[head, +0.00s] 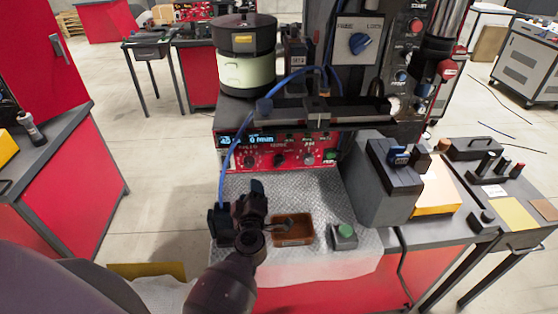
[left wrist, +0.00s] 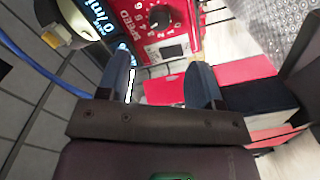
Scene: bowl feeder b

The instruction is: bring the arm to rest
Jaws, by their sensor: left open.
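My left arm (head: 225,283) comes in from the bottom of the head view and reaches up over the textured metal plate at the front of the machine. My left gripper (head: 256,196) is at its end, in front of the red control panel (head: 282,153). In the left wrist view the two fingers of the left gripper (left wrist: 160,82) stand wide apart with nothing held between them. The red panel with its black knob also shows there beyond the fingertips. My right gripper shows in neither view.
A brown tray (head: 293,230) and a green-button box (head: 343,236) sit right of my gripper. A blue hose (head: 228,160) runs down just left of it. The bowl feeder (head: 248,55) stands behind. A grey block (head: 377,185) stands at right. Open floor (head: 165,200) lies at left.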

